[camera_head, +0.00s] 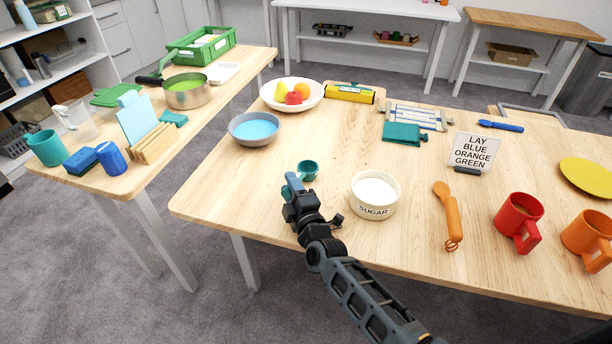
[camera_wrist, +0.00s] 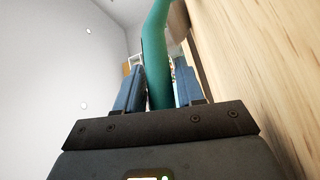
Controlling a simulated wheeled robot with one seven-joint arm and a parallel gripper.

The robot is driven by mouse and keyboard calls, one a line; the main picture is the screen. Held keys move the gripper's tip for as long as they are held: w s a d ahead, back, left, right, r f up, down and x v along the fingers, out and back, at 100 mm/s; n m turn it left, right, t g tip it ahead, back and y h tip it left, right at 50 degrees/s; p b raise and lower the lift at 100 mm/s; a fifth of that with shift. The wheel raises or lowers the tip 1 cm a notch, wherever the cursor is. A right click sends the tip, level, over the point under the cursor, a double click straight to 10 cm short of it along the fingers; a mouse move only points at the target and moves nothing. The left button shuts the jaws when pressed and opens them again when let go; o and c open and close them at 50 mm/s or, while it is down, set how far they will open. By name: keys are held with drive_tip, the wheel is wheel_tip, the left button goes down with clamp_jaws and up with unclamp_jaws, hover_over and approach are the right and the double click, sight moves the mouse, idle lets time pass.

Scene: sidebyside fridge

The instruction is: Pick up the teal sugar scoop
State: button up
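The teal sugar scoop (camera_head: 308,170) is near the left part of the main table, behind and left of the white sugar bowl (camera_head: 375,194). Its round cup faces up. My gripper (camera_head: 292,183) is at the scoop's handle, low over the table. In the wrist view the teal handle (camera_wrist: 159,60) runs between the two blue fingers of my gripper (camera_wrist: 160,88), which sit close on both sides of it. The fingers look shut on the handle. I cannot tell whether the scoop touches the table.
A grey-blue bowl (camera_head: 254,129) and a fruit bowl (camera_head: 292,95) stand behind the scoop. An orange spoon (camera_head: 449,214), red mug (camera_head: 518,222) and sign (camera_head: 473,151) are to the right. The table's left edge is close to my gripper.

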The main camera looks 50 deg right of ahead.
clamp_jaws()
drive_tip(key=shift+r+p, duration=1.15)
drive_tip(key=shift+r, duration=0.9)
drive_tip(key=s+d+r+b, duration=0.6)
drive_tip(key=d+r+b, duration=0.1)
drive_tip(key=d, duration=0.2)
drive_tip(key=shift+s+d, duration=0.25)
drive_tip(key=shift+s, duration=0.1)
drive_tip(key=shift+c, duration=0.8)
unclamp_jaws()
clamp_jaws()
